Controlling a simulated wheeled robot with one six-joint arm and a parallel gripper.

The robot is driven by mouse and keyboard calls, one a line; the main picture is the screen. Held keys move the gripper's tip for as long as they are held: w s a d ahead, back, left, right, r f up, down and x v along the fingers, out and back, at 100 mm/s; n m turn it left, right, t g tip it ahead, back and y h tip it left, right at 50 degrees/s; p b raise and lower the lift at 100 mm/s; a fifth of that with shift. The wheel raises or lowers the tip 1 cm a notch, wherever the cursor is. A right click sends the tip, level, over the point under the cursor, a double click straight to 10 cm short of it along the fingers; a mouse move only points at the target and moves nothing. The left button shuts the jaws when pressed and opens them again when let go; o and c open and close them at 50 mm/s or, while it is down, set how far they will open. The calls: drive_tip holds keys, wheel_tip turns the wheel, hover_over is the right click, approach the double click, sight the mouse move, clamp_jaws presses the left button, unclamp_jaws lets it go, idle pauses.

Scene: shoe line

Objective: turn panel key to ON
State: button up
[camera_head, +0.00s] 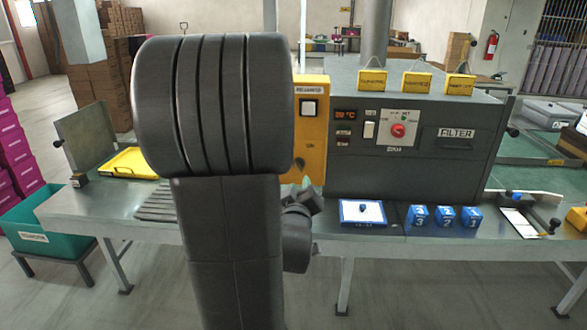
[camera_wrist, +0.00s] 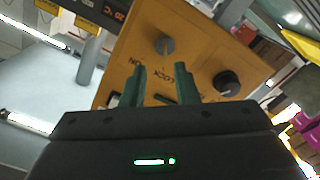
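The yellow control panel (camera_head: 311,140) stands at the left end of the grey machine in the head view, its lower part partly hidden by my arm. In the wrist view the panel (camera_wrist: 200,50) is tilted and fills the upper middle. A small grey round key switch (camera_wrist: 164,46) sits on it, with ON and LOCK lettering below. A black round knob (camera_wrist: 228,83) is to its right. My gripper (camera_wrist: 160,73) is open and empty, its two green fingers apart, with the switch beyond the tips. In the head view my gripper (camera_head: 306,183) is mostly hidden, low before the panel.
The grey machine (camera_head: 350,170) carries a red knob (camera_head: 398,130) and a FILTER plate (camera_head: 456,133). A blue-framed tray (camera_head: 345,212) and several blue numbered blocks (camera_head: 444,216) lie on the bench in front. A yellow tray (camera_head: 128,162) lies at left, a teal bin (camera_head: 40,219) below it.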

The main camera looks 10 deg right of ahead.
sight(298, 169)
drive_tip(key=x, duration=0.3)
drive_tip(key=p+x, duration=0.1)
drive_tip(key=x, duration=0.1)
drive_tip(key=a+x, duration=0.1)
drive_tip(key=x, duration=0.2)
drive_tip(key=shift+w+d, duration=0.15)
drive_tip(key=shift+w, duration=0.25)
drive_tip(key=shift+c, duration=0.2)
clamp_jaws()
